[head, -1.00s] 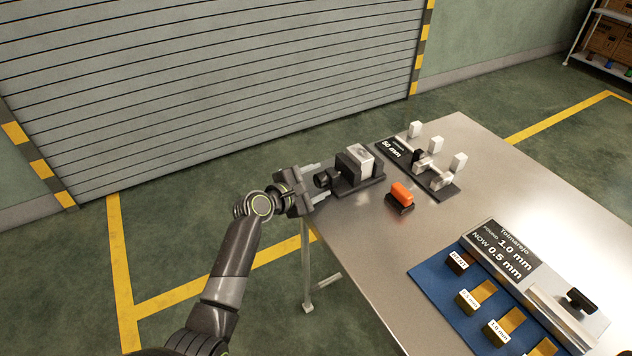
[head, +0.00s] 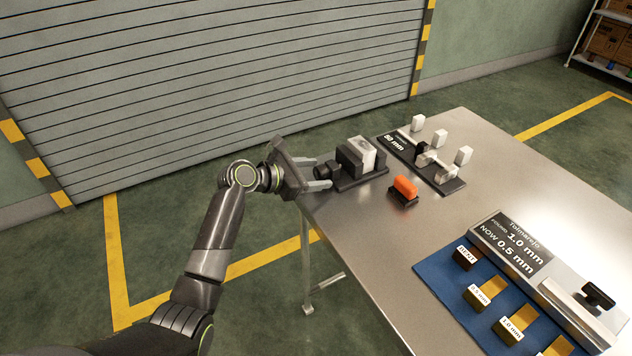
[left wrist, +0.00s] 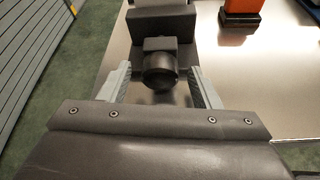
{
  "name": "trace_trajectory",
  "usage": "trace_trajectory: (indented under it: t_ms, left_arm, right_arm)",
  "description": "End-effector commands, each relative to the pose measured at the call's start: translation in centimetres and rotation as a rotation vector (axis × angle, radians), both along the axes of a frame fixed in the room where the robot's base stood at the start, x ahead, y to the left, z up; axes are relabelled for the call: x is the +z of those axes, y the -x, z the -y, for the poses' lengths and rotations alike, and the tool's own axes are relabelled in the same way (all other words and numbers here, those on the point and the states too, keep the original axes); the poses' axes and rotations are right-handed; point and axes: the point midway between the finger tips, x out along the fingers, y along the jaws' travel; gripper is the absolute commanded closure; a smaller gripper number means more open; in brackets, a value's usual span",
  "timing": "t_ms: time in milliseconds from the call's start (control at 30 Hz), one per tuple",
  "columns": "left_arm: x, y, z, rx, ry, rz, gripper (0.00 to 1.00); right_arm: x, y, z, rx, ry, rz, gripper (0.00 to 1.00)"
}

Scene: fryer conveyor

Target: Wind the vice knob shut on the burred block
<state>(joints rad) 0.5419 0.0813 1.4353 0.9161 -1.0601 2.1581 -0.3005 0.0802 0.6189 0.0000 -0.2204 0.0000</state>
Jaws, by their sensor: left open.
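The dark vice (head: 350,184) stands at the table's far left corner. A pale grey block (head: 363,152) sits between its jaws; I cannot make out a burr at this size. The dark round vice knob (head: 324,170) sticks out of the vice's left end. My left gripper (head: 322,176) is open with its fingertips beside the knob. In the left wrist view, the knob (left wrist: 160,68) lies between the two open fingers (left wrist: 162,82), with a gap on each side. My right gripper is in no view.
An orange-topped tool (head: 404,187) lies right of the vice. The table between is clear.

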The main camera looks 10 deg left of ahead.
Motion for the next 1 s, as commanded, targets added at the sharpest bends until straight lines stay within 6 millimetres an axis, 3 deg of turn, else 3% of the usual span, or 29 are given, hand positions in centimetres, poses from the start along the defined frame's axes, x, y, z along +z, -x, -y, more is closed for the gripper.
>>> trace_trajectory:
  t_ms: [33,800,1000]
  left_arm:
    - [0.6,0.8,-1.1,0.003,-0.006,0.001,0.43]
    - [6.4,10.1,-12.0,0.002,-0.011,0.002,0.43]
    - [2.9,9.0,-13.5,0.040,-0.089,0.035,0.43]
  right_arm:
    - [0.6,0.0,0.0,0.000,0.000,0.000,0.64]
    - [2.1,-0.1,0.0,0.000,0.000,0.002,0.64]
    - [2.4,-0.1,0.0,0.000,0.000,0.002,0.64]
